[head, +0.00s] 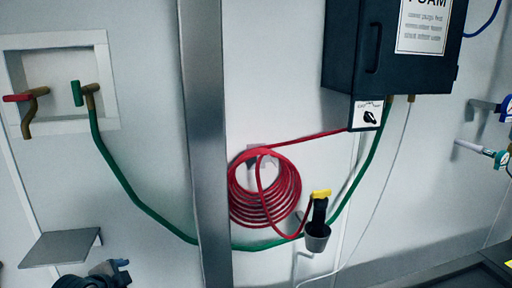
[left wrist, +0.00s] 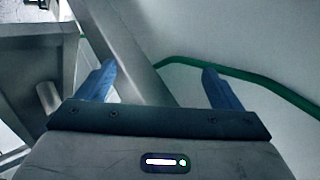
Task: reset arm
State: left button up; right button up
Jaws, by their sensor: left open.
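My left gripper (left wrist: 159,68) shows in the left wrist view with its two blue fingers spread wide apart. Nothing is between the fingers. Beyond them are a grey metal post (left wrist: 125,65), a green hose (left wrist: 240,74) and a pale wall. In the head view, part of my left arm and gripper (head: 120,268) shows at the bottom left, below a small grey shelf and left of the post. My right gripper is in neither view.
A grey shelf (head: 62,247) juts from the wall. A metal post (head: 206,150) stands mid-left. A green hose (head: 130,192) hangs from a recessed valve box (head: 55,40). A coiled red hose (head: 264,205), a yellow-topped nozzle (head: 320,195) in a holder and a dark cabinet (head: 345,45) are further right.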

pick_arm(q)
jog(key=s+d+f+n+g+y, duration=0.15)
jog(key=s+f+n, duration=0.3)
jog(key=s, duration=0.65)
jog(key=s+d+f+n+g, duration=0.25)
jog(key=s+f, duration=0.25)
jog(key=s, duration=0.6)
jog(key=s+d+f+n+g+y, duration=0.15)
jog(key=s+f+n, duration=0.3)
jog(key=s, duration=0.65)
notch_tip(320, 180, down, 30)
jog(key=w+a+g+b, duration=0.2)
jog(key=a, duration=0.1)
jog(key=s+a+f+g, duration=0.1)
jog(key=s+f, duration=1.8)
jog(key=f, duration=0.4)
jog(key=shift+s+h+b, duration=0.4)
jog(key=shift+b, duration=0.05)
jog(key=shift+f, duration=0.1)
jog(key=shift+c, duration=0.5)
